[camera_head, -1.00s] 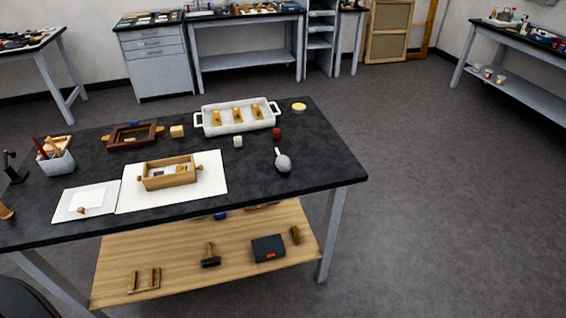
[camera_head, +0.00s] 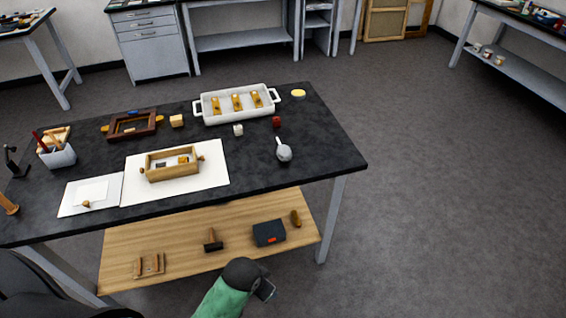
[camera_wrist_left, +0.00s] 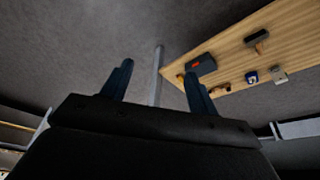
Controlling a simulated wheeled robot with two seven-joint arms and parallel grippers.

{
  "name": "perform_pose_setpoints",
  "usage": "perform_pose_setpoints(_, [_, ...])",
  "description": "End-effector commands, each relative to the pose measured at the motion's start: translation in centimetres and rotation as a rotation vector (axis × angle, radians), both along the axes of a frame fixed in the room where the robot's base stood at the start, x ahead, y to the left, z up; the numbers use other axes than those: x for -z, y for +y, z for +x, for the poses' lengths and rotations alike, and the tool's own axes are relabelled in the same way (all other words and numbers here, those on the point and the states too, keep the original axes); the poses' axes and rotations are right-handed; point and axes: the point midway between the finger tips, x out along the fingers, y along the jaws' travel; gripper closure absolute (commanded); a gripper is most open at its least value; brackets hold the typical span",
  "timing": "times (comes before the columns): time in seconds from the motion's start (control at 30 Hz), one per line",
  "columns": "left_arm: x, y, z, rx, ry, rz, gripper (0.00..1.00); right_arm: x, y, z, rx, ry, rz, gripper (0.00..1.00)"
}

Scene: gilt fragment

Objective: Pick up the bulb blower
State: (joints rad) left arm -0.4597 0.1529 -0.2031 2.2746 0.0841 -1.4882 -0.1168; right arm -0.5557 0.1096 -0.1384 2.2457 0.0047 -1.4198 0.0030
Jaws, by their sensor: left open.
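The bulb blower (camera_head: 284,153), a light grey bulb with a pale nozzle pointing to the back, lies on the dark table (camera_head: 315,140) near its right end. My left gripper (camera_wrist_left: 157,78) shows in the left wrist view with its two dark fingers apart and nothing between them. It is away from the blower, with the floor, a table leg and the lower shelf beyond it. The blower is not visible in that view. A green and black part of my arm (camera_head: 236,287) shows at the bottom of the head view, in front of the table. My right gripper is not seen.
The lower shelf (camera_head: 190,230) holds a dark case (camera_head: 268,233). Floor at right is clear.

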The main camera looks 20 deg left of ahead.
Motion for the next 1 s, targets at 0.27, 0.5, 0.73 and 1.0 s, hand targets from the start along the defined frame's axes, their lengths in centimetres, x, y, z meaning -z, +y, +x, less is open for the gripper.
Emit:
perform_pose_setpoints(0.27, [-4.9, -2.5, 3.4, 0.204, -0.057, -0.004, 0.4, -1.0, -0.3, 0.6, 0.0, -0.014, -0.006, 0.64])
perform_pose_setpoints(0.5, [-7.7, -5.7, 7.2, 0.462, -0.109, 0.007, 0.4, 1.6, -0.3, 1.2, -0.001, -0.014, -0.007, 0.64])
perform_pose_setpoints(0.73, [-9.0, -8.7, 11.5, 0.763, -0.149, 0.043, 0.4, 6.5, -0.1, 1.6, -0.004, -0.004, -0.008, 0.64])
perform_pose_setpoints(1.0, [-9.8, -10.6, 16.3, 1.089, -0.17, 0.107, 0.4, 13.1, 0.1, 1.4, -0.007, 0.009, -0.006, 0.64])
